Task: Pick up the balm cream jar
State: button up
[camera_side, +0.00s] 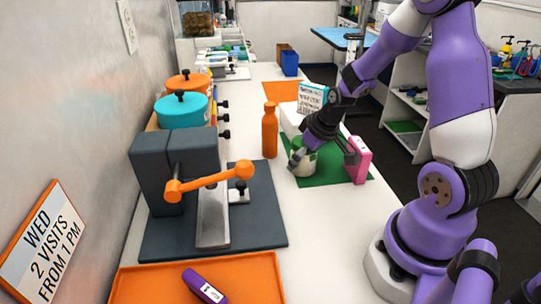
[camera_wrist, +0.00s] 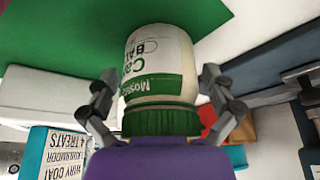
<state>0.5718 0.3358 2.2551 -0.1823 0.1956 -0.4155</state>
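The balm cream jar (camera_side: 303,160) is white with a green label and stands on the green mat (camera_side: 325,179). In the wrist view the jar (camera_wrist: 160,65) fills the middle, with its green lid (camera_wrist: 161,120) nearest my gripper and its label text upside down. My gripper (camera_side: 324,160) reaches down at the jar in the side view. In the wrist view its two fingers (camera_wrist: 160,78) are spread on either side of the jar, with small gaps that look clear. The gripper partly hides the jar in the side view.
An orange bottle (camera_side: 270,131) stands left of the jar. A grey press with an orange handle (camera_side: 210,182) and an orange tray (camera_side: 245,277) are nearer the camera.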

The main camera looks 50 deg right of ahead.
jog(key=c, duration=0.8)
